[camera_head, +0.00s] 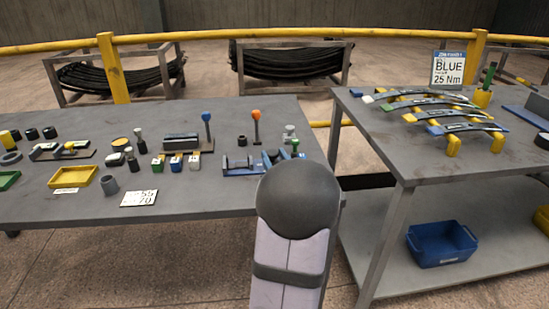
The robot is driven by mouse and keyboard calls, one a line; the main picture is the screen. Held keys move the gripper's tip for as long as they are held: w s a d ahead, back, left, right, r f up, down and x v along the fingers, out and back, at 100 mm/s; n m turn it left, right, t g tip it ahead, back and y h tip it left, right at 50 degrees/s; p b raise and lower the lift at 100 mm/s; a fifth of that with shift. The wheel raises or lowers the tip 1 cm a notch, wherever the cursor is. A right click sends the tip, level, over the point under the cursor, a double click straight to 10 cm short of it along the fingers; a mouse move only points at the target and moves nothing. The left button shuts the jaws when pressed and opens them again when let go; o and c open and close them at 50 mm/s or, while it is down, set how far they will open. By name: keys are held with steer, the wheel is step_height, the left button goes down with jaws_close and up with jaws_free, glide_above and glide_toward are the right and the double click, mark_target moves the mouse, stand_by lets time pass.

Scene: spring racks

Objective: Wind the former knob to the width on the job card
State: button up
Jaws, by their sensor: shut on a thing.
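The former, as far as I can tell, is the low fixture with a blue base (240,168) and dark upright blocks near the right end of the left bench. My gripper (271,157) is small in view at the right end of this fixture, partly behind my own arm. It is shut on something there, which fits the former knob. The knob itself is hidden, and its turn cannot be read. A white job card (139,198) lies at the bench's front edge, with figures that look like 55 and 70.
A blue-knobbed lever (206,118) and an orange-knobbed lever (256,115) stand behind the fixture. A green-topped tool (295,145) is close right of my gripper. A yellow tray (73,177) is at left. The right bench (450,165) holds leaf springs and a "BLUE 25 Nm" sign (448,68).

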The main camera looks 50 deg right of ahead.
steer(key=o, duration=1)
steer(key=shift+c, duration=0.2)
steer(key=shift+v, duration=3.7)
